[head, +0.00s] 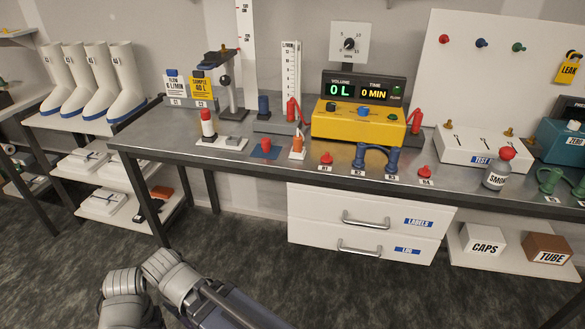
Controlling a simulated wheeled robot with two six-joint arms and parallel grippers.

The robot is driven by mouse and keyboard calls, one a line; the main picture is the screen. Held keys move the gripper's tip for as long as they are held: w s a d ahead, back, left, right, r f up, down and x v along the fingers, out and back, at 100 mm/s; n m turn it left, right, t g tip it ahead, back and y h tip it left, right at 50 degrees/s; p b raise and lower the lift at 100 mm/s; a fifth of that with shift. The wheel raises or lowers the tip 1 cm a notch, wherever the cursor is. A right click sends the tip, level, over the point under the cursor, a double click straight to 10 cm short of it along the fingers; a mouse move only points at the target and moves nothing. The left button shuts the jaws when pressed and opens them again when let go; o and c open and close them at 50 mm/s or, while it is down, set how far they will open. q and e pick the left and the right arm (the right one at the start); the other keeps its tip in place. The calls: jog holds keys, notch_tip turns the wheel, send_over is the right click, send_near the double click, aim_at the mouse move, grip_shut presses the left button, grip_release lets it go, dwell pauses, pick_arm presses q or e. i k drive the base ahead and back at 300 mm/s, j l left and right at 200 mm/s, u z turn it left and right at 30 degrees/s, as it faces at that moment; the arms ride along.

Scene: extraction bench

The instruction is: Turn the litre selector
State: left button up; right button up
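A white square panel with a black dial knob (349,44) and small marks around it stands above the display at the back of the bench. It looks like the litre selector, but its lettering is too small to read. Below it, a dark display (363,87) reads 0 L under VOLUME and 0 MIN under TIME. Grey links of my own arm show at the bottom left, well short of the bench.
Tags (201,87) read FLOW 6 L/MIN and SAMPLE 60 L. A clear flowmeter column (291,80) with red fittings stands left of the yellow box. Red caps (326,158) and blue connectors (376,158) line the front edge.

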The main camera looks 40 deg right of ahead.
aim_at(363, 111)
jog(key=z, duration=0.4)
jog(key=l+z, duration=0.1)
jog(key=z, duration=0.35)
jog(key=l+z, duration=0.1)
jog(key=z, duration=0.7)
